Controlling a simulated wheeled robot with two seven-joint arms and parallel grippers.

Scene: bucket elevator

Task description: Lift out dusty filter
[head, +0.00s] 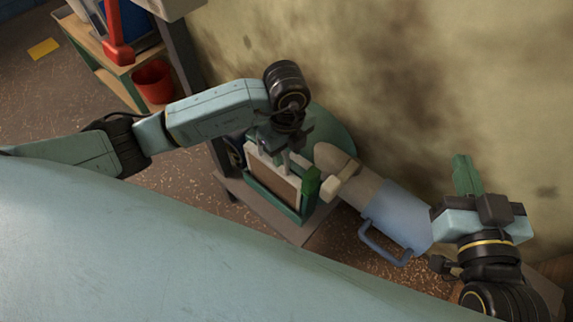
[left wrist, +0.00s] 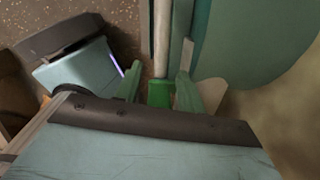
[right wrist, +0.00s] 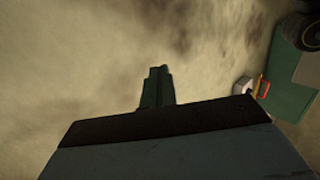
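The filter, a pale frame with a brown panel (head: 272,186), stands upright in a green housing (head: 296,214) in the head view. My left gripper (head: 284,160) is right above its top edge. In the left wrist view, the fingers of my left gripper (left wrist: 159,82) are apart, either side of a bright green tab (left wrist: 159,95). Small gaps seem to show beside the tab, and a pale strip (left wrist: 162,35) runs away from it. My right gripper (head: 465,175) is raised by the wall, away from the filter, with its fingers together and nothing between them.
The housing stands on a grey platform (head: 262,215). A stained wall (head: 400,80) rises behind. A red bucket (head: 153,82) stands on a shelf at the upper left.

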